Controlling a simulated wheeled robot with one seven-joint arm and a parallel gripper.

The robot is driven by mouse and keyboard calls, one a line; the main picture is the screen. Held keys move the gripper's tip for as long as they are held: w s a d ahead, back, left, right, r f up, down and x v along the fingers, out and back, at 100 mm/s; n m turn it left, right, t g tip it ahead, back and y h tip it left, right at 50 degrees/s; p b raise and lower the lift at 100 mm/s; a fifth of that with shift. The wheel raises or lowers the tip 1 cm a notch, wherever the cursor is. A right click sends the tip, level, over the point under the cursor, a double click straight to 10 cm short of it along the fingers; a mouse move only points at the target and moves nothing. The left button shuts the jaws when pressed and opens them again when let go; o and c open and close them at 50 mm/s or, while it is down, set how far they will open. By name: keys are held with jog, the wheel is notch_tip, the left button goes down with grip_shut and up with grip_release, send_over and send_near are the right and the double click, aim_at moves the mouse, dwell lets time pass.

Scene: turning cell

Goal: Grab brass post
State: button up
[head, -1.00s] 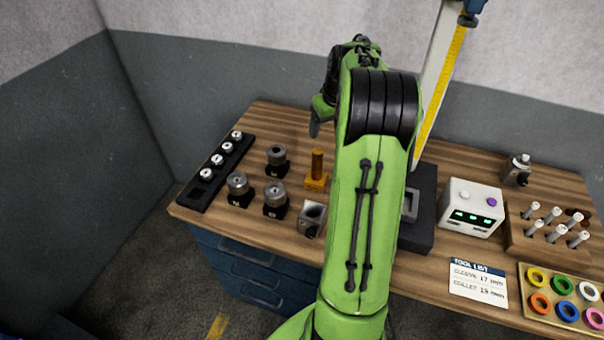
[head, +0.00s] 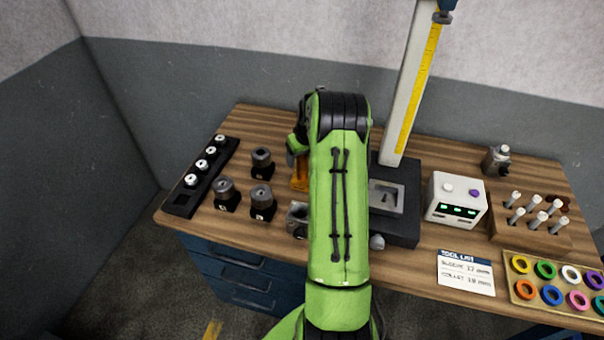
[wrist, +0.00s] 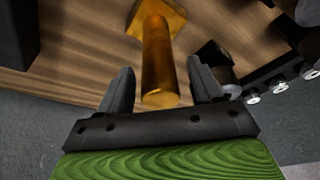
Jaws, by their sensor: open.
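The brass post (wrist: 158,62) is a plain cylinder standing on a square brass base (wrist: 172,12) on the wooden bench. In the wrist view my gripper (wrist: 160,85) is open, with one dark finger on each side of the post's free end. I see gaps between the post and both fingers.
Dark holders with steel collars (head: 261,196) stand left of the post. A black rack (head: 184,200) with several white-topped pieces lies further left. A dark stand with a tall column (head: 408,100) rises on the right, beside a white box (head: 456,200).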

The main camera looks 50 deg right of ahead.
grip_shut()
dwell(1.2)
jog(key=shift+w+r, duration=0.1)
jog(key=shift+r, duration=0.05)
